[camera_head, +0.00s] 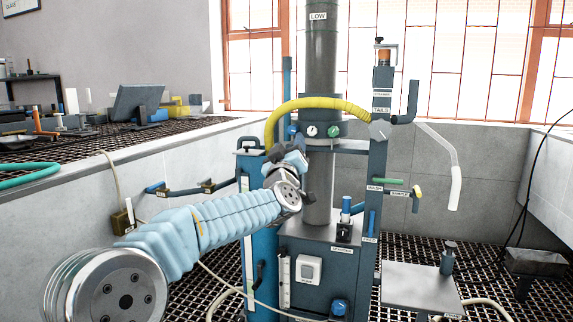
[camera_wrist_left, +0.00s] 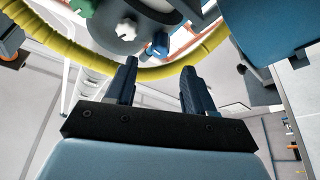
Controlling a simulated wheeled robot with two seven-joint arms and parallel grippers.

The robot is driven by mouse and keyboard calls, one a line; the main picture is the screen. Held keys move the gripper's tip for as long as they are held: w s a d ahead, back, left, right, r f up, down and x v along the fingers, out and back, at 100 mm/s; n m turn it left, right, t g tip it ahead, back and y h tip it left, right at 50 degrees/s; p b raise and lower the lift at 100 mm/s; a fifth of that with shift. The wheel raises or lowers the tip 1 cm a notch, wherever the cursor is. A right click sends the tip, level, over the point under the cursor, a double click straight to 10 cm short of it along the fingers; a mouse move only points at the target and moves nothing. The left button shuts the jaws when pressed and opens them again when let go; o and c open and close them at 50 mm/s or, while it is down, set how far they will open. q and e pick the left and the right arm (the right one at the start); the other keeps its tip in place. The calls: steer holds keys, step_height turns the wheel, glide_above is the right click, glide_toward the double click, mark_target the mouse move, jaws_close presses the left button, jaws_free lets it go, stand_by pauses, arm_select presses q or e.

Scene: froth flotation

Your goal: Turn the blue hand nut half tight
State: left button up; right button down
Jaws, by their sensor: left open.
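The blue hand nut (camera_head: 293,131) sits on the left side of the collar (camera_head: 320,144) around the grey column. In the left wrist view the blue nut (camera_wrist_left: 158,45) shows just beyond the fingertips, about centred between them, beside a white knob (camera_wrist_left: 125,30) and a green one (camera_wrist_left: 82,6). My left gripper (camera_head: 287,152) is just below the nut in the head view. In the wrist view its two fingers (camera_wrist_left: 159,68) are apart with nothing between them, and no contact with the nut shows. My right gripper is in neither view.
A yellow hose (camera_head: 318,104) arches over the collar and passes close behind my fingers in the wrist view. A blue panel (camera_head: 258,215) stands left of the column. A dark post (camera_head: 380,130) with labels and valves stands to the right. A grey box (camera_head: 315,265) is below.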

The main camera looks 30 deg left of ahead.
arm_select(q)
steer(key=v, duration=0.7)
steer(key=shift+s+b, duration=0.25)
steer(key=shift+b, duration=0.1)
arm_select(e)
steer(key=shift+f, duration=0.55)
arm_select(q)
steer(key=shift+d+f, duration=0.1)
steer(key=shift+d, duration=0.05)
